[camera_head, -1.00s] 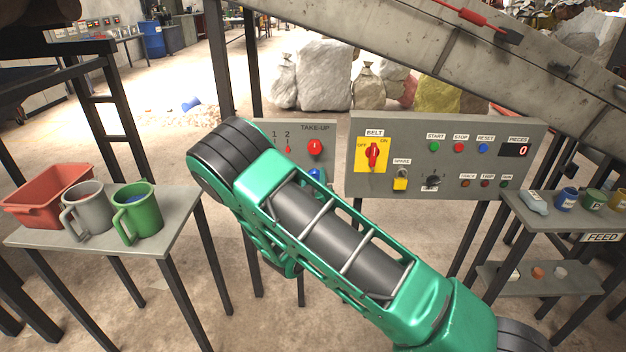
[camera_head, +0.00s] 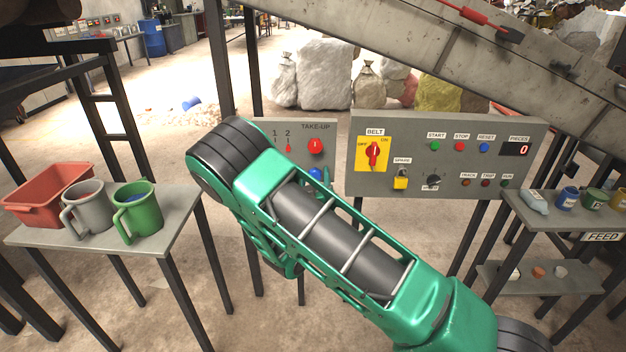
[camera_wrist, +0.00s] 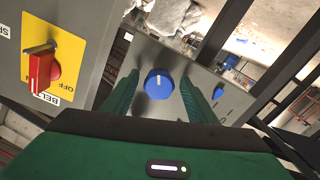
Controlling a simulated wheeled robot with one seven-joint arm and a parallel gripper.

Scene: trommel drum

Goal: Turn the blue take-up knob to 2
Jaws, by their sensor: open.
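The blue take-up knob (camera_wrist: 158,84) shows in the wrist view, round, with a pale line on its face pointing up in the picture. My gripper (camera_wrist: 160,90) is open, with one green finger on each side of the knob; I cannot tell whether either touches it. In the head view the blue knob (camera_head: 317,174) shows only in part at the edge of my green arm, below a red knob (camera_head: 316,146) on the TAKE-UP panel (camera_head: 262,128). A smaller blue piece (camera_wrist: 218,91) sits right of the knob in the wrist view.
The BELT panel (camera_head: 460,134) with its red switch (camera_head: 373,153) stands just right of the take-up panel; that switch is also close at left in the wrist view (camera_wrist: 43,72). A table (camera_head: 176,213) with mugs stands left, a feed shelf (camera_head: 540,214) right.

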